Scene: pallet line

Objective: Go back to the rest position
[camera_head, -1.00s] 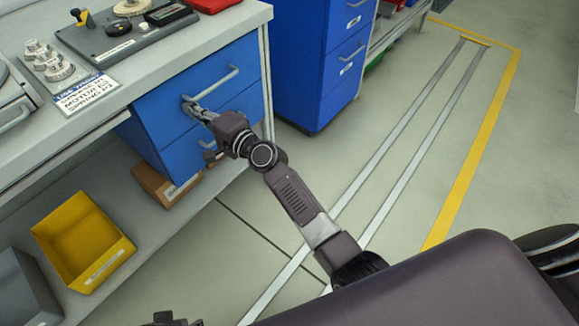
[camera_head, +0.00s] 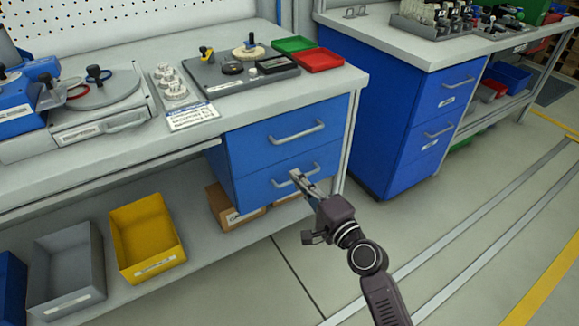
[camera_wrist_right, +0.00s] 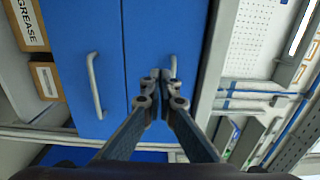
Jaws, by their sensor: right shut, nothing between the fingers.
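My right gripper (camera_head: 304,182) is shut and empty. I cannot tell whether the fingertips touch a handle. Both the upper drawer (camera_head: 257,144) and the lower drawer (camera_head: 257,189) look closed. My left gripper is out of view.
The workbench (camera_head: 130,172) carries a grey tool board, a sign, and green and red trays. Below are a yellow bin (camera_head: 150,240), a grey bin (camera_head: 66,270) and cardboard boxes. A blue cabinet (camera_head: 385,130) stands right. The floor (camera_head: 240,290) in front is clear.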

